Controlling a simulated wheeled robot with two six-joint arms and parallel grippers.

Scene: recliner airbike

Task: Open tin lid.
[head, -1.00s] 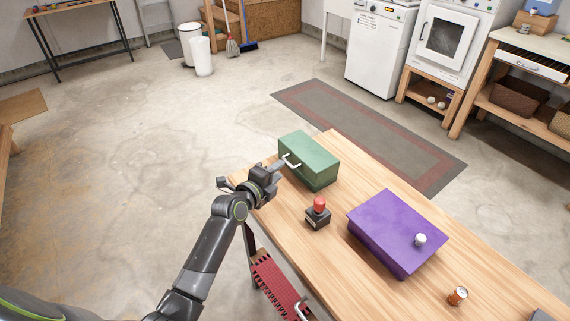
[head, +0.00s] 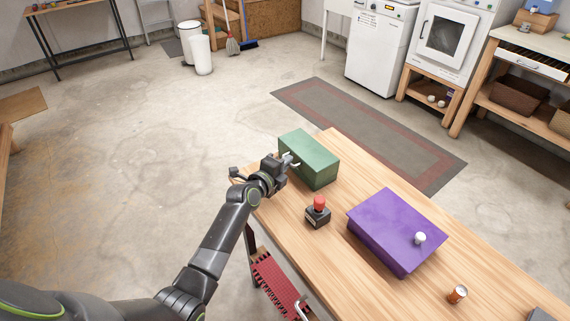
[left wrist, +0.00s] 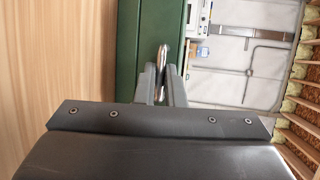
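The green tin box (head: 310,160) stands on the wooden table near its far left corner, and its lid looks closed. A bright metal handle (left wrist: 162,60) sticks out from its side. My left gripper (head: 287,163) is at this handle. In the left wrist view the fingers of my left gripper (left wrist: 162,82) lie close on both sides of the handle and look shut on it. The green side of the tin (left wrist: 150,30) rises just beyond the fingers. My right gripper is not in view.
On the table (head: 300,247), a black box with a red knob (head: 318,212) stands right of my left arm. A purple box with a white knob (head: 395,232) and a small orange-and-white can (head: 457,294) stand farther right. A red slatted thing (head: 275,283) is below the table edge.

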